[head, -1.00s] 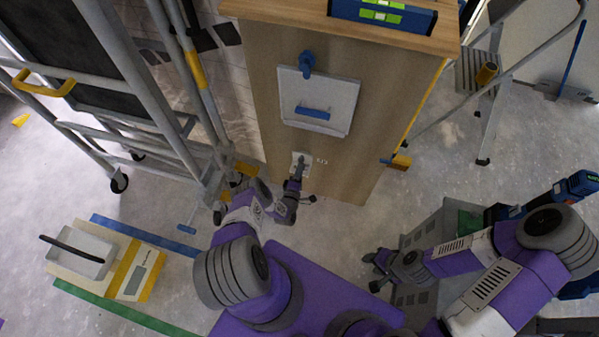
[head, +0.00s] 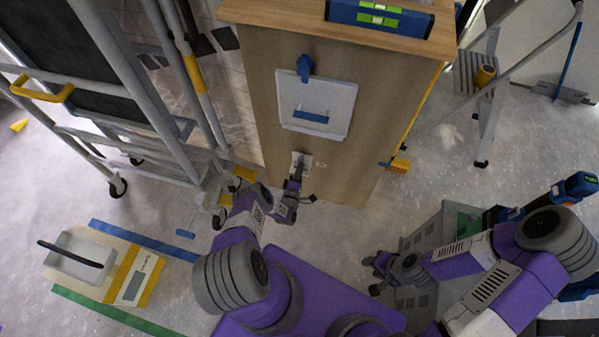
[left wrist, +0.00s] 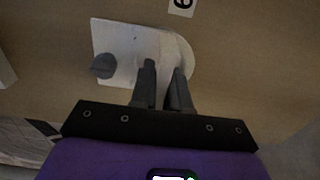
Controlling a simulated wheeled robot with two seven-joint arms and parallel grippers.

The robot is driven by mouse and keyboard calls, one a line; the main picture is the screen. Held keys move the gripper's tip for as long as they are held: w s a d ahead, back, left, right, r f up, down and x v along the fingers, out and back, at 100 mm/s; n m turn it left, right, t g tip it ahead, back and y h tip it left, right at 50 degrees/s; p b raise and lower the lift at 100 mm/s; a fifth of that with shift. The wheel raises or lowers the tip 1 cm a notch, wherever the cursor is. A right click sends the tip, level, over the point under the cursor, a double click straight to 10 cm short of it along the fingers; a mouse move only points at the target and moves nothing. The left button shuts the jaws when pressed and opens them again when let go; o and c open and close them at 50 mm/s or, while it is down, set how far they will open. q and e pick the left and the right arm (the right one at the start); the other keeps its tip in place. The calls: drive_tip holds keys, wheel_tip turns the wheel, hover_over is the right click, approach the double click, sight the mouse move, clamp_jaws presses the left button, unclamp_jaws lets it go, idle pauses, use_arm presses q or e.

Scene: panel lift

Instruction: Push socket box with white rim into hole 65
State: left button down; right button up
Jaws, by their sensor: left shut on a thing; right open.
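The socket box with white rim (head: 295,158) is at the front face of the wooden cabinet (head: 345,170), low down. In the left wrist view its white rim (left wrist: 125,38) looks flat against the wood, with a rounded white edge on the right. My left gripper (head: 300,168) is shut on the box; its two dark fingers (left wrist: 164,88) cover part of it. How deep the box sits, and the hole behind it, are hidden. A label (left wrist: 183,4) beside it is cut off, showing a 6. My right gripper (head: 374,276) is open and empty, low at the right.
Above the box is a white panel (head: 317,95) with blue handles. A blue spirit level (head: 380,14) lies on the cabinet top. A scaffold (head: 150,100) stands at left, a stepladder (head: 487,100) at right. A grey crate (head: 425,240) is near my right arm.

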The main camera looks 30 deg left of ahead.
use_arm(q)
drive_tip(key=shift+x, duration=0.85)
drive_tip(key=shift+f, duration=0.1)
idle(0.8)
drive_tip(key=c, duration=1)
unclamp_jaws()
drive_tip(key=shift+c, duration=0.2)
drive_tip(key=shift+s, duration=0.15)
drive_tip(key=p+v, duration=0.2)
drive_tip(key=v, duration=0.5)
drive_tip(key=shift+s+p, duration=0.15)
drive_tip(key=shift+p, duration=0.15)
drive_tip(key=shift+d, duration=0.1)
